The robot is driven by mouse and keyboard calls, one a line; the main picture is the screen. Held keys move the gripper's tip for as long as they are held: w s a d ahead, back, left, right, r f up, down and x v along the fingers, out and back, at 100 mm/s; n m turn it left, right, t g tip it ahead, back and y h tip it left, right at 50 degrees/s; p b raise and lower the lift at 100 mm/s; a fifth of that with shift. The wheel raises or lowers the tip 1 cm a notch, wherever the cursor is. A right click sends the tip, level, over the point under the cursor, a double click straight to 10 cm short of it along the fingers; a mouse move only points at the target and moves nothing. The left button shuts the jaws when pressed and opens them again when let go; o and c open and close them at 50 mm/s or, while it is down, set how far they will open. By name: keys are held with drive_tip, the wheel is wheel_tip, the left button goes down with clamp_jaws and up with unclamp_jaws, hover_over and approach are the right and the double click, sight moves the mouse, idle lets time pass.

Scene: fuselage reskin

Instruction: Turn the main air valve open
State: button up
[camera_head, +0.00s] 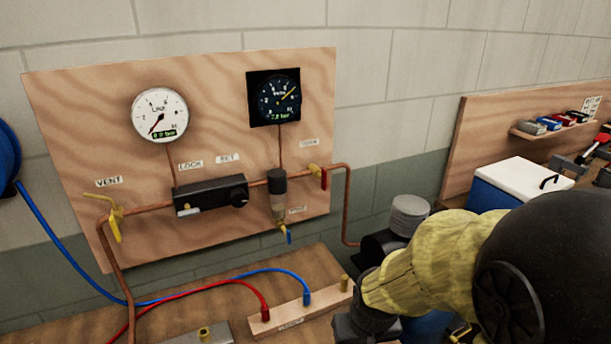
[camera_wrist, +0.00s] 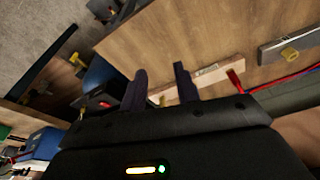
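A valve with a red handle (camera_head: 323,179) and a brass body sits at the right end of the copper pipe on the wooden panel, in the head view. The handle hangs down, across the pipe. A small label (camera_head: 309,142) above it is too blurred to read surely. My gripper (camera_wrist: 160,70) is open and empty in the wrist view, its two dark fingers apart above the wooden bench. It is away from the panel, and the red handle cannot be made out in the wrist view. In the head view my arm hides much of the lower right.
The panel (camera_head: 60,110) also carries a yellow-handled vent valve (camera_head: 115,225), a black regulator (camera_head: 210,195), a blue-handled drain (camera_head: 288,236), a white gauge (camera_head: 160,115) and a black gauge (camera_head: 274,97). Red and blue hoses run to a block (camera_head: 330,305) on the bench.

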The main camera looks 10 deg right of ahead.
sight(326, 179)
drive_tip(key=shift+w, duration=0.1)
drive_tip(key=shift+d, duration=0.1)
drive_tip(key=w+d+r+n+t, duration=0.15)
drive_tip(key=w+t, duration=0.25)
drive_tip(key=w, duration=0.4)
drive_tip(key=w+d+r+m+t, duration=0.1)
drive_tip(key=w+d+r+t, duration=0.2)
drive_tip(key=w, duration=0.4)
drive_tip(key=w+r+n+t+y, duration=0.3)
drive_tip(key=w+r+t+y, duration=0.2)
drive_tip(key=w+r+t, duration=0.2)
wheel_tip(326, 179, up, 2)
drive_tip(key=shift+w+d+r+t+y, duration=0.1)
drive_tip(key=shift+w+d+t+y, duration=0.2)
drive_tip(key=shift+w, duration=0.4)
drive_tip(key=shift+w, duration=0.1)
drive_tip(key=p+x, duration=0.5)
drive_tip(key=x, duration=1.2)
drive_tip(key=shift+w+a+p, duration=0.1)
drive_tip(key=shift+p, duration=0.2)
drive_tip(key=shift+c, duration=0.4)
